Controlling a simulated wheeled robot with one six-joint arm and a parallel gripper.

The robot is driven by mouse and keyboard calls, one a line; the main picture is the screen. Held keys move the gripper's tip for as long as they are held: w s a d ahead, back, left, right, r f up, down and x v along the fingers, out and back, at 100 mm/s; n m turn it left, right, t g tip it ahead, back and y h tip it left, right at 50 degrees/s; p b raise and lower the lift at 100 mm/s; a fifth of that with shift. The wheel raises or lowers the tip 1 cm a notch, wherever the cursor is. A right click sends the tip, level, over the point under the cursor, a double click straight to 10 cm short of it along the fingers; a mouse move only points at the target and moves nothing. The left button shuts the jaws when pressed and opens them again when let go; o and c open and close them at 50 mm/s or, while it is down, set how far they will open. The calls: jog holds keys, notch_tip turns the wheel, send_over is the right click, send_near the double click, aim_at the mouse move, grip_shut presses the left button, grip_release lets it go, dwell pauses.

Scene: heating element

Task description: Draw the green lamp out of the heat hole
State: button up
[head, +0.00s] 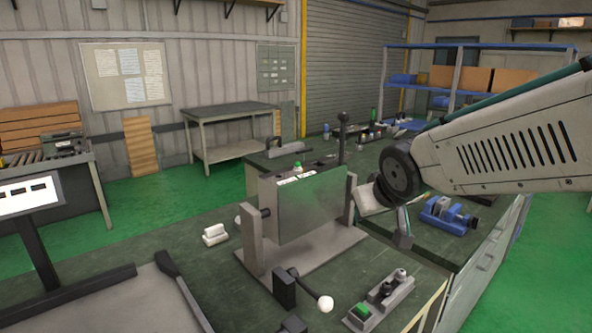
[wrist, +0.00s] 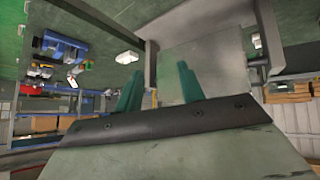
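The green lamp (head: 298,165) is a small green cap on the top edge of a grey metal box (head: 308,207), beside a white label, in the head view. Its lower part is hidden, so I cannot tell how deep it sits. The lamp cannot be made out in the wrist view. My gripper (head: 401,220) is to the right of the box in the head view, apart from the lamp. In the wrist view its two teal fingers (wrist: 158,70) stand apart with nothing between them.
The box hangs between metal uprights on a workbench. A black upright lever (head: 342,135) stands behind it. In front are a white-knobbed lever (head: 325,303) and a control block with a green button (head: 362,311). A blue vise (head: 448,214) is at the right.

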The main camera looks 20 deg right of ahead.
jog(key=w+r+n+t+y, duration=0.15)
jog(key=w+t, duration=0.35)
jog(key=w, duration=0.7)
jog(key=n+t+y, duration=0.3)
jog(key=y, duration=0.4)
send_near(300, 167)
jog(key=x, duration=1.1)
grip_shut()
